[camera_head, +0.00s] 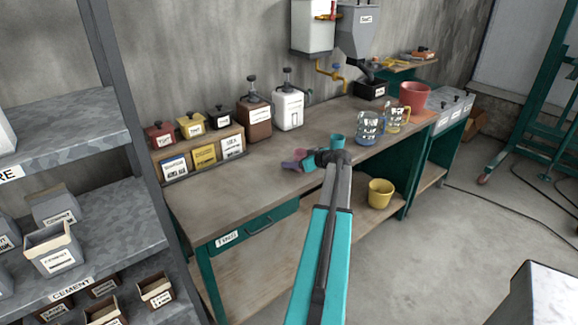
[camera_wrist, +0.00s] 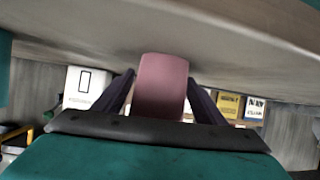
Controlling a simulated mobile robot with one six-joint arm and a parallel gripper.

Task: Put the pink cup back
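The pink cup (camera_wrist: 161,86) is between the two dark fingers of my gripper (camera_wrist: 161,80) in the wrist view. The fingertips are very close to its sides, and I cannot tell whether both touch it. In the head view, the pink cup (camera_head: 300,154) shows as a small pink patch at the end of my gripper (camera_head: 293,160), low over or on the workbench (camera_head: 225,190). My wrist hides part of it. I cannot tell whether the cup rests on the bench.
Glass jugs (camera_head: 369,128) and a red bucket (camera_head: 413,96) stand to the right. Labelled boxes (camera_head: 204,155) line the wall at left. A yellow bucket (camera_head: 380,193) is on the lower shelf. The bench's front left is clear.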

